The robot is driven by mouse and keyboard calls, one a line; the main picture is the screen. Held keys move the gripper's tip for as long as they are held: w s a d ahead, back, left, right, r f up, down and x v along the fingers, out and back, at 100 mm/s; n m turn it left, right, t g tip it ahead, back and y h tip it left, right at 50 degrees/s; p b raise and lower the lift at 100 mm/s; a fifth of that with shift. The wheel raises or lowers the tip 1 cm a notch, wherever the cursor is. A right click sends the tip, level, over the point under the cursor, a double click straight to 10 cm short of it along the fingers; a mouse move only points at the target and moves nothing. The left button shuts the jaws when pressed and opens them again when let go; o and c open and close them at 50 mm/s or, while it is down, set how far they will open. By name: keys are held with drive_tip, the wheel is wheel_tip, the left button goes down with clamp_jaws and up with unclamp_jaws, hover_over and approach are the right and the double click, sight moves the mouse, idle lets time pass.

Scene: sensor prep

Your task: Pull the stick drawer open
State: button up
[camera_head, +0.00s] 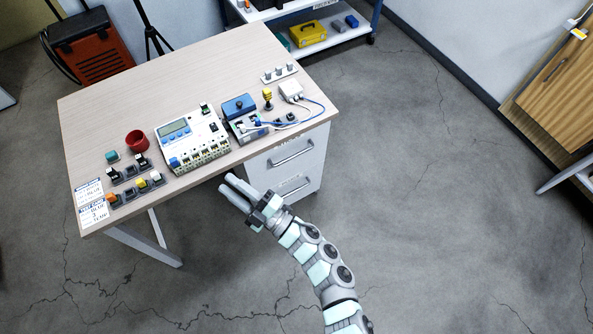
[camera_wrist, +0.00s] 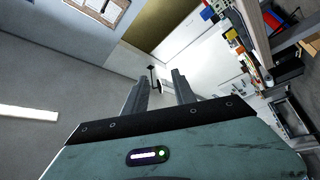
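A white drawer unit under the right side of the desk has an upper drawer (camera_head: 310,146) and a lower drawer (camera_head: 305,178), each with a bar handle. Both drawers look shut. Small dark lettering shows near the top of the unit, too small to read, so I cannot tell which is the stick drawer. My gripper (camera_head: 232,187) is near the desk's front edge, left of both handles and apart from them. In the wrist view its two fingers (camera_wrist: 160,88) stand apart with nothing between them. My wrist partly covers the lower drawer's left part.
The desk (camera_head: 205,62) carries a panel with a display (camera_head: 185,135), a red round container (camera_head: 137,141), a blue box (camera_head: 239,105), cables and small switches. A shelf (camera_head: 325,38) stands behind and a wooden cabinet (camera_head: 560,85) at right. The floor in front of the drawers is clear.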

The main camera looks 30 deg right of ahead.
drive_tip(key=w+d+f+g+h+b, duration=0.1)
drive_tip(key=w+d+f+h+b, duration=0.2)
drive_tip(key=d+f, duration=0.5)
drive_tip(key=w+d+f+g+h+b, duration=0.1)
drive_tip(key=d+f+h+b, duration=0.1)
drive_tip(key=d+f+b, duration=0.6)
drive_tip(key=d+f+n+g+h+b, duration=0.1)
drive_tip(key=d+f+h+b, duration=0.3)
drive_tip(key=d+f, duration=0.6)
drive_tip(key=d+b+x, duration=0.1)
drive_tip(key=x, duration=0.9)
drive_tip(key=shift+r+h+b, duration=0.25)
drive_tip(key=shift+h+b, duration=0.05)
drive_tip(key=shift+b, duration=0.05)
drive_tip(key=shift+w, duration=0.1)
drive_tip(key=shift+d, duration=0.1)
clamp_jaws()
